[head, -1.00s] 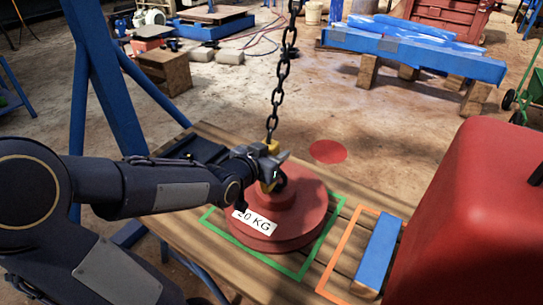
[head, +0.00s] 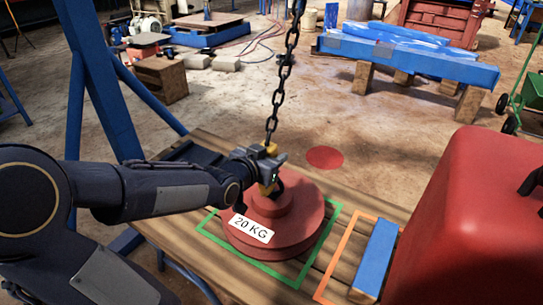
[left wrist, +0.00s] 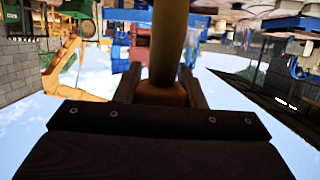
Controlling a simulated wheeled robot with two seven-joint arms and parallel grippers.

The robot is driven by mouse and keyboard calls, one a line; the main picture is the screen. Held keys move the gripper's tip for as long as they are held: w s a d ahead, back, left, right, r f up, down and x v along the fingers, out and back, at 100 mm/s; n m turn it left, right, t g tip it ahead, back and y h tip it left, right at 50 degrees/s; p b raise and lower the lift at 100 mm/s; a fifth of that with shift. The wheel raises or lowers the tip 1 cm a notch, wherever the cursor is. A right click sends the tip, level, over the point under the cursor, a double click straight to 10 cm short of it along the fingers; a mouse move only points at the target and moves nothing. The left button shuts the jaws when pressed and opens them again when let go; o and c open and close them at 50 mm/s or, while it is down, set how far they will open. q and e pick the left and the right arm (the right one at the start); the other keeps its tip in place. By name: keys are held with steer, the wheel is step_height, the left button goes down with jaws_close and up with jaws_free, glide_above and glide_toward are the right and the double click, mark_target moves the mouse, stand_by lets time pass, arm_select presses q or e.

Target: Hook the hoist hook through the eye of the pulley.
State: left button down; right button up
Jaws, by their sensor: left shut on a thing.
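The red pulley (head: 290,235), labelled 20 KG, lies flat on the wooden bench inside a green outline. Its dark eye (head: 279,187) stands on top, partly hidden behind the gripper and hook. The yellow hoist hook (head: 266,189) hangs from a dark chain (head: 280,88). My left gripper (head: 268,164) is shut on the hook, just above the pulley. The hook's lower end is beside or at the eye; I cannot tell whether it passes through. In the left wrist view the hook's yellowish shank (left wrist: 172,45) stands between the fingers. My right gripper is not in view.
A large red housing (head: 470,220) fills the right side. A blue bar (head: 375,258) lies by an orange outline on the bench (head: 343,240). Blue frame legs (head: 100,90) stand at left.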

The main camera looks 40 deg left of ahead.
arm_select(q)
steer(key=shift+w+r, duration=0.1)
steer(key=shift+r, duration=0.15)
steer(key=shift+w+r+p, duration=0.35)
steer(key=shift+w+r, duration=0.05)
steer(key=shift+r, duration=0.2)
steer(key=shift+r, duration=0.1)
steer(key=c, duration=0.8)
jaws_free()
steer(key=shift+c, duration=0.2)
steer(key=p+v, duration=0.1)
steer(key=v, duration=0.5)
steer(key=shift+s+r+p, duration=0.2)
steer(key=shift+s+p, duration=0.15)
steer(key=shift+s, duration=0.5)
